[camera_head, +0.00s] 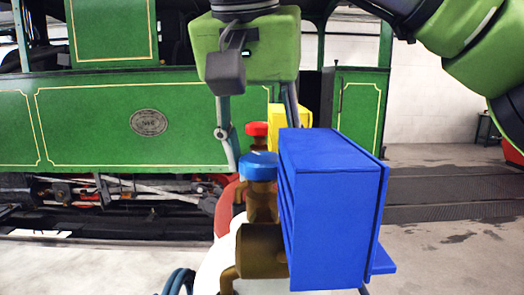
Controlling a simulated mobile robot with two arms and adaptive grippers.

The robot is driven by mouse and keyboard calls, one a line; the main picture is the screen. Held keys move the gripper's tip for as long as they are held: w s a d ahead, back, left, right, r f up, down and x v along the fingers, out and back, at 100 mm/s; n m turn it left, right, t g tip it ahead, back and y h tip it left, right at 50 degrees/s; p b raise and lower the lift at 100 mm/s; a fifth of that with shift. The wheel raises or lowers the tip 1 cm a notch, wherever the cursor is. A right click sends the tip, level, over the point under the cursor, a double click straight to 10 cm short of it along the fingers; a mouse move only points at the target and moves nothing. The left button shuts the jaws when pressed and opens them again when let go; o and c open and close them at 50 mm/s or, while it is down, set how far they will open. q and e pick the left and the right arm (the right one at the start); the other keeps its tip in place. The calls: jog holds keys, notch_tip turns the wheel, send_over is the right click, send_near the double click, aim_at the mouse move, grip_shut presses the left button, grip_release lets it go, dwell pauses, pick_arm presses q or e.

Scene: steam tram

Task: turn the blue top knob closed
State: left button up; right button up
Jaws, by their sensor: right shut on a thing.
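The blue top knob (258,166) is a round cap on an upright brass valve (262,203), near the middle of the view. My right gripper (256,168) reaches down from above, its green body over the valve. Its left finger comes down to the left edge of the blue knob. Its right finger passes behind the top of a blue box, which hides that fingertip. The gripper is shut on the blue knob, though the contact is partly hidden. My left gripper is out of view.
The large blue box (330,205) stands close to the right of the valve. A red knob (257,129) and a yellow box (276,117) sit just behind. A green steam tram (90,125) fills the background. The floor (455,250) at the right is clear.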

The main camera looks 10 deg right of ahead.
jog(key=shift+m, duration=0.3)
dwell(0.4)
jog(key=o, duration=1.1)
jog(key=shift+v, duration=6)
jog(key=shift+w+a, duration=0.1)
jog(key=shift+w, duration=0.1)
